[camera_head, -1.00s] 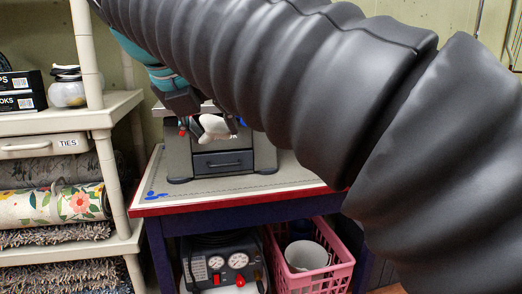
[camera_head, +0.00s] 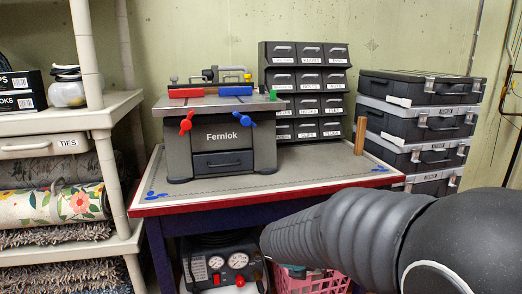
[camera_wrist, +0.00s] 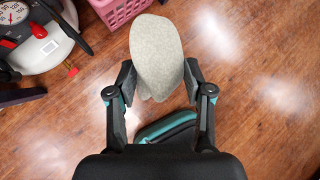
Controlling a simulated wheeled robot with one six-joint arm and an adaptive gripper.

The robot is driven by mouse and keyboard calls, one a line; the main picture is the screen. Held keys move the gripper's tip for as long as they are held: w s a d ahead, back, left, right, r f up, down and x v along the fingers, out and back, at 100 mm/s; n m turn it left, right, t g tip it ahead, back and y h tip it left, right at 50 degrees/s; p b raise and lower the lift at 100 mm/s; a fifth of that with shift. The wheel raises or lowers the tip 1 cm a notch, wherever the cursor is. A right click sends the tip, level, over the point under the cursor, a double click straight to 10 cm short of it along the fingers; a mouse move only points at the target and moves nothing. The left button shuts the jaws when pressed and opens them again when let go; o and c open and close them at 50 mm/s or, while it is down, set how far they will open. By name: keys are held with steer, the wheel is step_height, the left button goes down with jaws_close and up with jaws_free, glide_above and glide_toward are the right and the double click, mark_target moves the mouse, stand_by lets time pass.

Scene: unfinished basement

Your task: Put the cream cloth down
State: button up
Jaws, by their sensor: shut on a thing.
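The cream cloth (camera_wrist: 157,52) shows in the wrist view as a pale, speckled, bunched piece. My gripper (camera_wrist: 158,82) is shut on it, with one finger on each side of the cloth. The cloth hangs over a wooden floor (camera_wrist: 240,110). In the head view the gripper and the cloth are out of sight; only my dark arm shows at the lower right.
A table (camera_head: 330,176) with a red edge bears a grey Fernlok machine (camera_head: 222,140) and a drawer cabinet (camera_head: 305,85). Stacked cases (camera_head: 420,125) stand at its right. Beneath are a gauge machine (camera_head: 225,265) and a pink basket (camera_head: 310,284). Shelves (camera_head: 60,122) are at left.

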steer(key=w+d+f+m, duration=0.1)
steer(key=w+d+f, duration=0.15)
steer(key=f, duration=0.35)
steer(key=w+d+f, duration=0.1)
steer(key=d+f, duration=0.3)
steer(key=f, duration=0.3)
steer(key=w+d+f+m, duration=0.1)
steer(key=w+d+f, duration=0.15)
steer(key=f, duration=0.35)
steer(key=a+r+n+y, duration=0.1)
steer(key=a+r+n, duration=0.2)
steer(key=r, duration=0.3)
steer(key=w+a+r+n+t+y, duration=0.1)
steer(key=a+r+n+y, duration=0.1)
steer(key=r, duration=0.4)
steer(key=shift+w+a+r+n+t, duration=0.15)
steer(key=shift+w+a+n+t, duration=0.15)
steer(key=shift+a+n, duration=0.45)
steer(key=shift+d, duration=0.3)
